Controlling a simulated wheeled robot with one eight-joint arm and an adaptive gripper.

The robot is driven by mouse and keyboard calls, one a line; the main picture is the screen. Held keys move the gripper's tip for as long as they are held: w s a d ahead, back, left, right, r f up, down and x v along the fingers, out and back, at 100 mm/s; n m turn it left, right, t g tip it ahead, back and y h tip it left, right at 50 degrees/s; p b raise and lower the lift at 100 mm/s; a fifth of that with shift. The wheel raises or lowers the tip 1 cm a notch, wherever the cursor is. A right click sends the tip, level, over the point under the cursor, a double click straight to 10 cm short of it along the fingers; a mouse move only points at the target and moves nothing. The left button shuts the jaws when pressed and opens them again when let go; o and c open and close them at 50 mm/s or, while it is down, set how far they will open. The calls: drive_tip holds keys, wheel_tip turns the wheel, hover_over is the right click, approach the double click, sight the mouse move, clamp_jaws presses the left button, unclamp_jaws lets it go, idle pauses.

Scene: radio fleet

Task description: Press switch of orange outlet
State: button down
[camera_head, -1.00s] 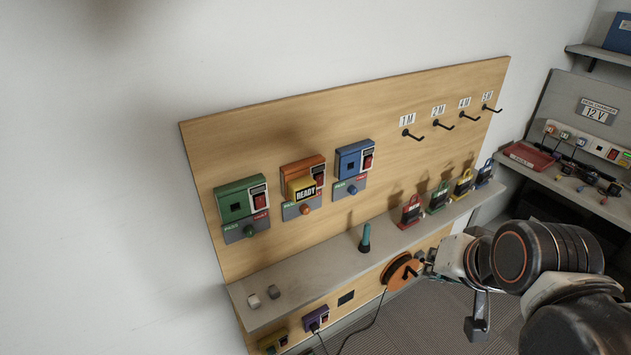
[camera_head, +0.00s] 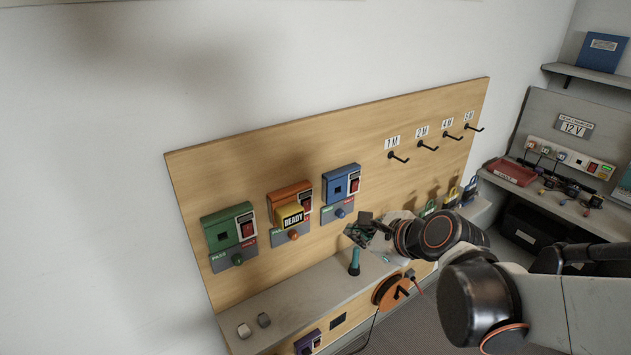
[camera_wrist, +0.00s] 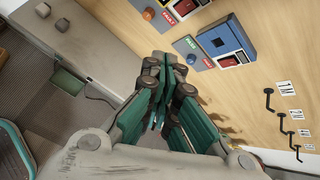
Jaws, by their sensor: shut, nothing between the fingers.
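The orange outlet (camera_head: 278,198) is the middle of three outlets on the wooden board, between a green outlet (camera_head: 221,227) and a blue outlet (camera_head: 336,183). A yellow READY tag (camera_head: 291,219) hangs on its front. Its red switch (camera_head: 306,199) shows at the right side, partly covered by the tag. My gripper (camera_head: 352,232) is shut and empty, in front of the board below the blue outlet and to the right of the orange one. In the wrist view my gripper (camera_wrist: 172,62) points toward the board, with the blue outlet (camera_wrist: 224,41) close to its right.
A grey shelf (camera_head: 290,290) runs below the outlets, with a teal-handled object (camera_head: 355,262) and two small grey blocks (camera_head: 254,326) on it. Padlocks (camera_head: 450,200) stand farther right. Black hooks (camera_head: 399,157) stick out at the board's upper right. An orange cable reel (camera_head: 389,291) is below.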

drive_tip(key=w+m, duration=0.1)
drive_tip(key=m, duration=0.1)
drive_tip(key=w+a+m, duration=0.1)
drive_tip(key=m, duration=0.1)
drive_tip(key=w+a+f+m+y, duration=0.1)
drive_tip(key=m, duration=0.1)
drive_tip(key=shift+w+t, duration=0.25)
drive_tip(key=shift+t, duration=0.15)
drive_tip(key=b, duration=0.3)
approach(307, 210)
wheel_tip(307, 210, down, 3)
drive_tip(key=w+a, duration=0.2)
drive_tip(key=w, duration=0.1)
drive_tip(key=shift+w+a+r, duration=0.15)
drive_tip(key=shift+w, duration=0.1)
